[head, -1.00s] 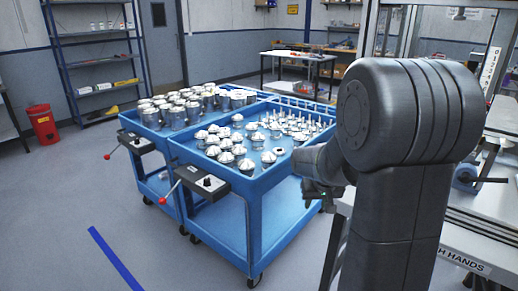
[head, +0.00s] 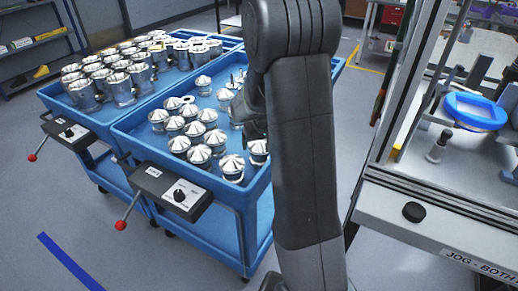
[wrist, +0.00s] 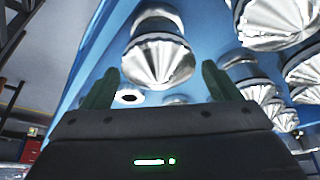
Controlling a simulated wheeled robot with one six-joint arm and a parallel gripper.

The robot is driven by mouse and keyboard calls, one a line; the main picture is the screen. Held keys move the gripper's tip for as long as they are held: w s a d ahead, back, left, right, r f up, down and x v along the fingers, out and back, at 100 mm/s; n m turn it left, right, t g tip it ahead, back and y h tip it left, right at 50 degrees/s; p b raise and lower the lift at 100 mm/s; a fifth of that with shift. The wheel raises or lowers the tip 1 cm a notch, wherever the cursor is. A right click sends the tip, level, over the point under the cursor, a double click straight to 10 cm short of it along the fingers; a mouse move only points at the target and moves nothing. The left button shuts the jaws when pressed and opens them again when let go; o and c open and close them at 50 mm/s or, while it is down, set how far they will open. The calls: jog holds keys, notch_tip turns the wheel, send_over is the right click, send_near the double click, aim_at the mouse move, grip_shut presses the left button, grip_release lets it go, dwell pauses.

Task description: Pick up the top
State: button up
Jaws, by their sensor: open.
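Several shiny metal tops with fluted cone faces (head: 199,155) sit in the tray of the nearer blue cart (head: 238,195). In the wrist view, one top (wrist: 158,58) lies in line with the space between the fingers of my gripper (wrist: 160,70). The gripper is open, with nothing held between its two green fingers. I cannot tell how far the fingers are from that top. More tops (wrist: 280,20) crowd the right of the wrist view.
A second blue cart holds several metal cylinders (head: 116,82) at the left. Control boxes with red-knobbed levers (head: 172,192) stick out from the carts' fronts. At the right stands a framed workstation with a blue ring (head: 475,111).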

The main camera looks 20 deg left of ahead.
aim_at(259, 147)
jog(key=shift+x, duration=2.35)
jog(key=shift+d, duration=0.1)
jog(key=shift+r, duration=0.1)
jog(key=c, duration=0.9)
